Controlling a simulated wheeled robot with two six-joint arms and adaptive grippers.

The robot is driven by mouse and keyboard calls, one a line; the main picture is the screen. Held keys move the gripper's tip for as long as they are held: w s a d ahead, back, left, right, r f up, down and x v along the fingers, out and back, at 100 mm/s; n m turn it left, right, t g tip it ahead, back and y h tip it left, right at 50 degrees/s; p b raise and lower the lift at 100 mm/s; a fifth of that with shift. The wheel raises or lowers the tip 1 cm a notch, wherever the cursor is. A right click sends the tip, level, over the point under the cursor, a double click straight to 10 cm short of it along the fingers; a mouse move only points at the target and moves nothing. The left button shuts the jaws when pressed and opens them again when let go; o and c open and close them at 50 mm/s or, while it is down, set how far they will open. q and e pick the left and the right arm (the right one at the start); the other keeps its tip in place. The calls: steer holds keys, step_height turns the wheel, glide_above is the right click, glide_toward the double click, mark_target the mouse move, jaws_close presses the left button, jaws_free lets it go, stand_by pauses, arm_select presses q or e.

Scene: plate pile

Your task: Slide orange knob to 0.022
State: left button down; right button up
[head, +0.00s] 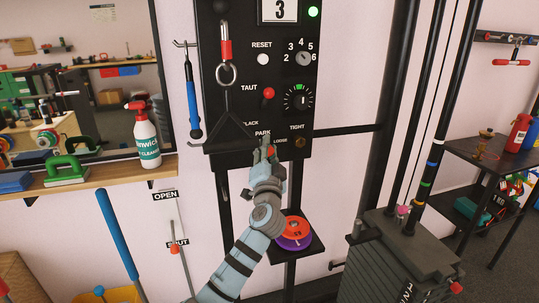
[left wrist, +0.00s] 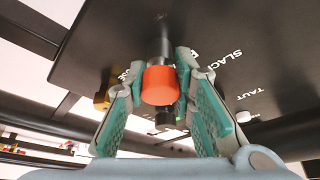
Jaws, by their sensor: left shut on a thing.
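The orange knob (left wrist: 160,86) sits on a dark stem at the black panel (head: 225,85), between the teal-padded fingers of my left gripper (left wrist: 160,92) in the left wrist view. My left gripper is shut on it. In the head view my left gripper (head: 268,148) is at the panel's lower edge, by the PARK and LOOSE labels, and hides most of the knob. Only a small orange patch shows there. I cannot read a scale for the knob. My right gripper is in neither view.
A red ball lever (head: 268,93) and dials are above on the panel. A carabiner (head: 226,73) hangs on its left side. Orange and purple plates (head: 293,227) lie on a small shelf below. A weight stack (head: 400,260) stands at the right.

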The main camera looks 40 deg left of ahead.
arm_select(q)
steer(key=c, duration=1.3)
jaws_free()
steer(key=shift+w+a, duration=0.1)
steer(key=shift+a, duration=0.05)
steer(key=v, duration=1.2)
